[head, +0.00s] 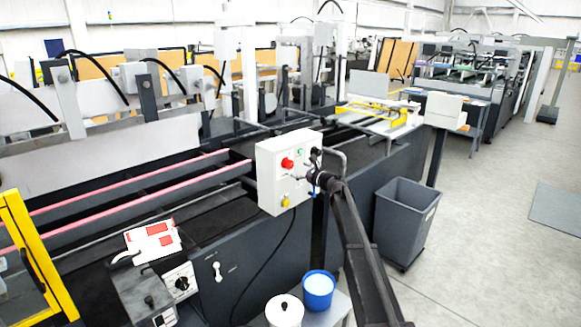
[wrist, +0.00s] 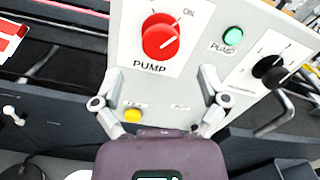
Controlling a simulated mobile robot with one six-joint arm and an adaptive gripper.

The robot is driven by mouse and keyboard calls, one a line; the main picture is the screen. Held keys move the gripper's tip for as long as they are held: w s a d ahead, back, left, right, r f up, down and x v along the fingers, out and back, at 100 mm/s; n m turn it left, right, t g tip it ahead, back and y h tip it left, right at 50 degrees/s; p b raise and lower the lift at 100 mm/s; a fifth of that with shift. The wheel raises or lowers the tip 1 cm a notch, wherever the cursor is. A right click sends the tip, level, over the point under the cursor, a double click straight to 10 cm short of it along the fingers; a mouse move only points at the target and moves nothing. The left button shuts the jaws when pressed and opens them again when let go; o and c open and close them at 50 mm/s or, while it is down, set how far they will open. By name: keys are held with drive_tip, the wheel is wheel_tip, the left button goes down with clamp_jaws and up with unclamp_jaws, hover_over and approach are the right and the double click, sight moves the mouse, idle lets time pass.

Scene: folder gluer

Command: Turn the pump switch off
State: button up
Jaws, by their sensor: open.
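The pump switch is a red rotary knob (wrist: 161,37) on a white plate marked PUMP, on a light grey control box (wrist: 205,20). Its white pointer line slants to the upper right, on the side of the ON mark; the other mark is cut off at the top edge. In the head view the red knob (head: 287,163) sits on the left of the box front (head: 268,190). My gripper (wrist: 158,84) is open and empty, its fingers apart below the knob in the wrist view, not touching it.
A green lamp (wrist: 233,37), a black rotary knob (wrist: 269,70) and a yellow button (wrist: 133,115) share the panel. A bent grey bar (wrist: 285,118) juts out at right. A grey bin (head: 403,220), a blue bucket (head: 318,291) and a white pot (head: 284,312) stand below.

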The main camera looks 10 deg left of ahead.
sight(291, 165)
drive_tip(key=shift+x, duration=2.85)
